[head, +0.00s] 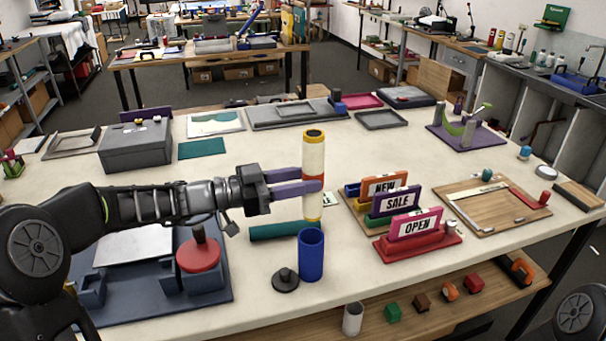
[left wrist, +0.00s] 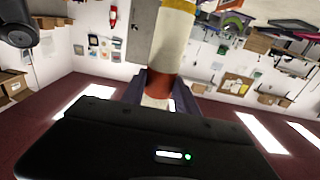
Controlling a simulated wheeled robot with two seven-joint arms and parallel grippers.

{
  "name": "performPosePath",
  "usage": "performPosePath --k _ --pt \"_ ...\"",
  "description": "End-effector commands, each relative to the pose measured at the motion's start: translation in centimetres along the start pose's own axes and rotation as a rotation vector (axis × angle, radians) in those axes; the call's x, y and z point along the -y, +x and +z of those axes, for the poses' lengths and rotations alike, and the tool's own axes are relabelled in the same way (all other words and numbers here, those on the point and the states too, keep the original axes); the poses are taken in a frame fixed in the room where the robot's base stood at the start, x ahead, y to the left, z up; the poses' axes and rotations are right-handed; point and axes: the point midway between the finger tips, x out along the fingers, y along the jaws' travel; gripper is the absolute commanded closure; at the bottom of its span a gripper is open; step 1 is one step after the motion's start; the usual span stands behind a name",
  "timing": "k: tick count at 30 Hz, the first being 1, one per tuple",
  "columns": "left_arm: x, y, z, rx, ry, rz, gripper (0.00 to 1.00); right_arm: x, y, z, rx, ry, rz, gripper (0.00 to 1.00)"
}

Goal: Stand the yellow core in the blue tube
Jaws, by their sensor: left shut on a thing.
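The yellow core (head: 313,154) is a cream roll with yellow ends and an orange-red middle band. My left gripper (head: 312,186) is shut on that band and holds the core upright above the table. The core also shows between the fingers in the left wrist view (left wrist: 167,42). The blue tube (head: 311,258) stands upright near the table's front edge. The core's lower end appears just above the tube's rim, roughly in line with it. I cannot tell the exact gap or depth offset. My right gripper is out of view.
A black knobbed disc (head: 285,281) lies left of the tube. A dark green strip (head: 278,231) lies behind it. A blue-grey fixture with a red knob (head: 199,254) is on the left.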

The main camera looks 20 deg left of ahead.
Motion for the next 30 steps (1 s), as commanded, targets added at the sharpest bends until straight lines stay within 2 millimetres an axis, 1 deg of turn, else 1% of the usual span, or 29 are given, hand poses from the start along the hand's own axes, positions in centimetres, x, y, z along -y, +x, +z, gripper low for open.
performPosePath --k 3,14,16,30 --pt "0.0 0.0 1.1 0.0 -0.004 0.0 1.0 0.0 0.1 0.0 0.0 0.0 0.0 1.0" --pt "0.0 0.0 4.2 0.0 -0.002 0.0 1.0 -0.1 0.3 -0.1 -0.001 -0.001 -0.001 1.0" --pt "0.0 0.0 5.2 0.0 0.0 0.0 1.0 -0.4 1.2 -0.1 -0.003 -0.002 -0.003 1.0" --pt "0.0 0.0 7.9 0.0 0.001 0.0 1.0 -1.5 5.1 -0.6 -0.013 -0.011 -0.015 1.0"
